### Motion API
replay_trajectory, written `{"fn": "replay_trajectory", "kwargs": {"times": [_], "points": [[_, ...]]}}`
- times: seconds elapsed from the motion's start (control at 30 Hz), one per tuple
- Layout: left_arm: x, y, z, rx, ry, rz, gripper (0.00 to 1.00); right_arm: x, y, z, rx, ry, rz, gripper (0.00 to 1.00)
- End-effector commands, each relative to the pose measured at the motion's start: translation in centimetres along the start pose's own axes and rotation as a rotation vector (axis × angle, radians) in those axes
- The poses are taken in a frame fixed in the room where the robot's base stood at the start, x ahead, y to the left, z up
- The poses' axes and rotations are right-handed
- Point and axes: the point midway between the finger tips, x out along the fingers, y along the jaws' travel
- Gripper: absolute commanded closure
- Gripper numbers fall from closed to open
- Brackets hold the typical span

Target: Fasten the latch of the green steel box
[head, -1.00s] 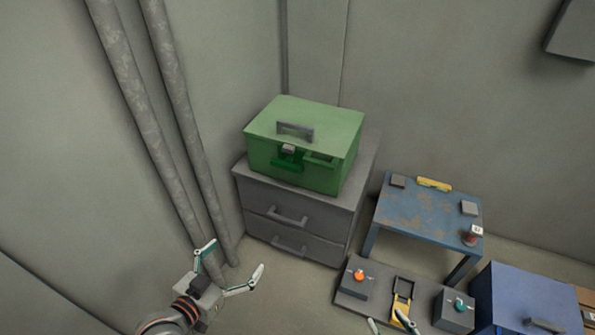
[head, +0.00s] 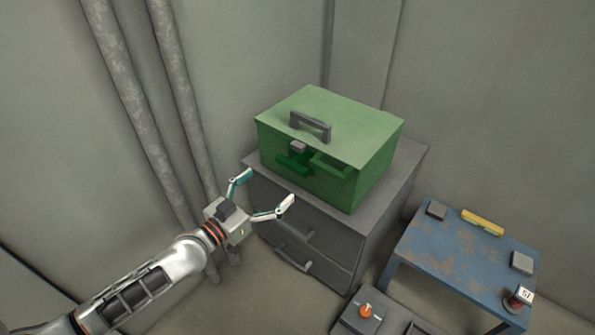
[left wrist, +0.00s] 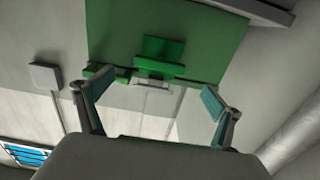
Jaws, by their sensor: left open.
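The green steel box (head: 350,178) stands on a grey drawer cabinet, its lid down. A grey catch (head: 298,146) is at the lid's front edge, and a darker green latch plate (head: 292,164) sticks out just below it. My left gripper (head: 268,187) is open and empty, in front of the box and below the latch in the picture, apart from it. In the left wrist view, the box front (left wrist: 112,35) and the green latch (left wrist: 160,55) show ahead, between and beyond the open fingers (left wrist: 155,90). My right gripper is not in view.
The grey drawer cabinet (head: 375,215) has handles on its front, near my left gripper. Grey pipes (head: 180,110) run down the wall at left. A blue table (head: 465,255) with small items stands right, and a panel with an orange knob (head: 366,311) lies below.

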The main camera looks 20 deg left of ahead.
Motion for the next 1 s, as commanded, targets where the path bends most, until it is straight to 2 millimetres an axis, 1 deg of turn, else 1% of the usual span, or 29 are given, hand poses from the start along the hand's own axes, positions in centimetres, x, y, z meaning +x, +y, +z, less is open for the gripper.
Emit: {"fn": "replay_trajectory", "kwargs": {"times": [0.17, 0.4, 0.5, 0.67, 0.8, 0.93, 0.97, 1.0], "points": [[1.9, 0.0, -0.1, -0.002, 0.004, -0.001, 0.07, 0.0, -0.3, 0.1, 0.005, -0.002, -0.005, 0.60], [5.5, 0.1, 0.0, -0.004, 0.002, 0.000, 0.07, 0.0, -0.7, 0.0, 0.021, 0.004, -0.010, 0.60], [6.6, 0.0, 0.0, -0.003, 0.001, 0.000, 0.07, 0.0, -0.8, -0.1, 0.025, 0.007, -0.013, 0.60], [7.6, 0.0, -0.1, -0.001, 0.002, 0.000, 0.07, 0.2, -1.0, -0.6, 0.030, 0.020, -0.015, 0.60], [7.7, 0.0, -0.1, 0.000, 0.002, 0.000, 0.07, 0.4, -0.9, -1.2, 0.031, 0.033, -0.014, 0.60], [7.7, 0.0, -0.2, 0.000, 0.002, 0.000, 0.07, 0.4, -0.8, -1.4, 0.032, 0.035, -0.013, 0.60], [7.7, 0.0, -0.2, 0.000, 0.002, 0.000, 0.12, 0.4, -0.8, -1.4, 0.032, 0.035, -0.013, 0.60], [7.7, 0.0, -0.2, 0.000, 0.002, 0.000, 0.23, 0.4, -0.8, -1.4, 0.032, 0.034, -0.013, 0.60]]}}
